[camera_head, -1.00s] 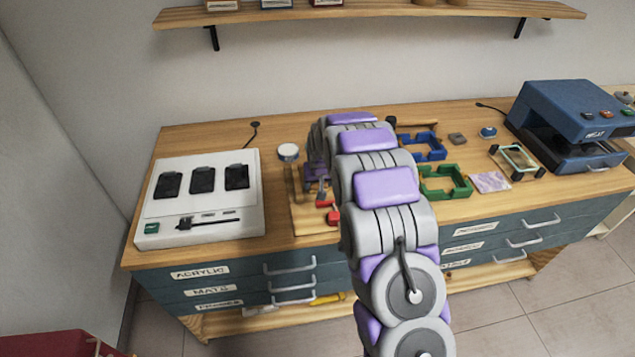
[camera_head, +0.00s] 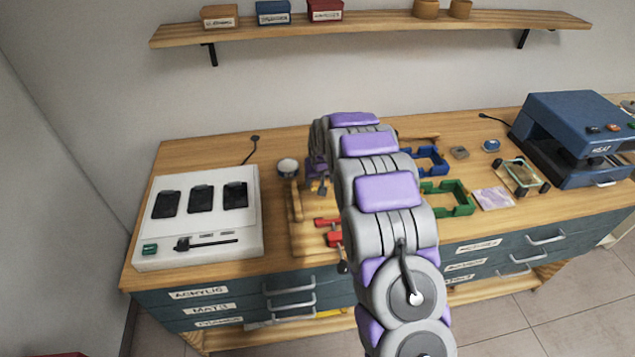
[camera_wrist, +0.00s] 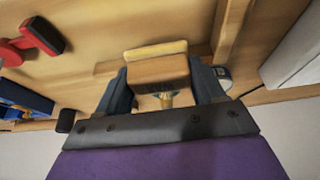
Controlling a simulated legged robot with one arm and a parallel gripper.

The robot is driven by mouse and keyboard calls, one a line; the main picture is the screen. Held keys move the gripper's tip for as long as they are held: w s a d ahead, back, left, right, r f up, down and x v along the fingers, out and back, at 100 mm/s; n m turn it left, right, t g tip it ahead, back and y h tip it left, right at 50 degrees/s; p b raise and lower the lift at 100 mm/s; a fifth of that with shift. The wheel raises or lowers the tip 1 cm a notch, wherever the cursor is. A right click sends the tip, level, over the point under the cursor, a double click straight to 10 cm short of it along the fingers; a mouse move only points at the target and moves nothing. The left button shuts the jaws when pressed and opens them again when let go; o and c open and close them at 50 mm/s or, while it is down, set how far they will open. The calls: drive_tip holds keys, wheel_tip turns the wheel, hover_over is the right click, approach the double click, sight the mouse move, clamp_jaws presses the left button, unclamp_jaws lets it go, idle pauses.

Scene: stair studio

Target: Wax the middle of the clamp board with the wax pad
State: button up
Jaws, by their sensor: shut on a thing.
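The clamp board (camera_head: 303,238) is a wooden board with red clamps (camera_head: 330,232) on the bench, left of my arm in the head view. Its right part is hidden by my arm. In the wrist view its wood (camera_wrist: 90,25) fills the top, with a red clamp (camera_wrist: 40,36) at left. My gripper (camera_wrist: 163,78) is shut on the wax pad (camera_wrist: 158,74), a brown block with a pale yellow strip on its far side. The pad is over the board; I cannot tell whether it touches. In the head view my gripper (camera_head: 321,186) is small and partly hidden.
A round tin (camera_head: 287,167) stands just behind the board. A white device (camera_head: 198,215) with dark pads is at left. Blue (camera_head: 432,160) and green (camera_head: 450,202) frames lie right of my arm, with a blue heat press (camera_head: 575,130) farther right. A shelf (camera_head: 370,27) hangs above.

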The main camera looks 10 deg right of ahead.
drive_tip(key=shift+r, duration=0.55)
drive_tip(key=shift+a+r+p, duration=0.15)
drive_tip(key=shift+r+p, duration=0.2)
drive_tip(key=shift+r, duration=0.5)
drive_tip(key=shift+a+r, duration=0.45)
drive_tip(key=shift+r, duration=0.15)
drive_tip(key=shift+d, duration=0.5)
